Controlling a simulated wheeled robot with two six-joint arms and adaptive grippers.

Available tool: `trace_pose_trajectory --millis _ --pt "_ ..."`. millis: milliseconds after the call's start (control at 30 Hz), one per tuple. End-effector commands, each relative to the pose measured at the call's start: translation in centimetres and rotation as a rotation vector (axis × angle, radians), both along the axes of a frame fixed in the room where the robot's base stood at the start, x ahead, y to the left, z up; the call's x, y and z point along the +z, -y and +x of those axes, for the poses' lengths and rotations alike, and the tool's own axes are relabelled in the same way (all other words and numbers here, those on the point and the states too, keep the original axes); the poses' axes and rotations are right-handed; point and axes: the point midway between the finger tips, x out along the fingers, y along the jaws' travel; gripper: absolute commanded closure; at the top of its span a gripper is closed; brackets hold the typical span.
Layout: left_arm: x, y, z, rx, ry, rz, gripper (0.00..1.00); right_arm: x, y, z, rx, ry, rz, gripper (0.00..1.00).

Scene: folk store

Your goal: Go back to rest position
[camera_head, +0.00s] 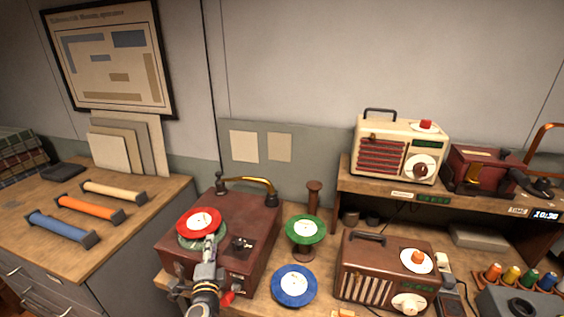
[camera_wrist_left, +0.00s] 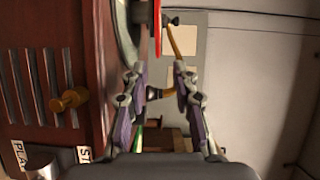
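My left gripper (camera_head: 209,246) is at the front of the brown record player (camera_head: 256,262), close to the near edge of the red record (camera_head: 199,221). The red record lies on the player's turntable. In the left wrist view, which is turned sideways, my left gripper (camera_wrist_left: 159,68) has its two fingers spread apart with nothing between them. The red record (camera_wrist_left: 157,30) shows edge-on just beyond the fingertips. My right gripper is in neither view.
A green record (camera_head: 305,229) rests on a stand right of the player. A blue record (camera_head: 294,285) lies in front of it. A brown radio (camera_head: 385,272) stands at right, below a shelf with a cream radio (camera_head: 398,150). Free room is above the bench.

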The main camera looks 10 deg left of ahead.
Motion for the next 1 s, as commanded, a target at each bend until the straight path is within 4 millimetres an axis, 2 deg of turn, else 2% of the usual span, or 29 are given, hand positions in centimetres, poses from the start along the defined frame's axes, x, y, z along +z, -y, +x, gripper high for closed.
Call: trace_pose_trajectory --millis 67,167,267,367,500,667,833,900,1000 --pt "-0.1 -1.5 -1.6 0.076 -0.001 -0.11 0.72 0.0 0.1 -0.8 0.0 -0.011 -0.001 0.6" --pt "-1.4 -3.8 -5.4 0.24 -0.033 -0.366 0.72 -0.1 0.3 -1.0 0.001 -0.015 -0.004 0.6" --pt "-3.7 -4.2 -9.6 0.388 -0.114 -0.628 0.72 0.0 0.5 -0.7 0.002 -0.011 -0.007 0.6" --pt "-5.7 -3.1 -13.3 0.492 -0.22 -0.834 0.72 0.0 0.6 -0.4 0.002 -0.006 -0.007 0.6" --pt "-7.5 -0.2 -17.7 0.585 -0.379 -1.039 0.72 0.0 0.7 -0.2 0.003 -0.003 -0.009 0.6" --pt "-8.2 3.1 -21.9 0.646 -0.551 -1.188 0.72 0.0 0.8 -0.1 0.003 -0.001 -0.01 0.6" --pt "-8.0 6.5 -26.1 0.681 -0.731 -1.292 0.72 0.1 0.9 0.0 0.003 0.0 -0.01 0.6" --pt "-10.8 6.1 -25.4 0.695 -0.734 -1.287 0.72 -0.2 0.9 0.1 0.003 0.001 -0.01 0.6" --pt "-14.0 5.8 -24.8 0.705 -0.738 -1.286 0.72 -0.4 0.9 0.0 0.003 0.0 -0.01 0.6"
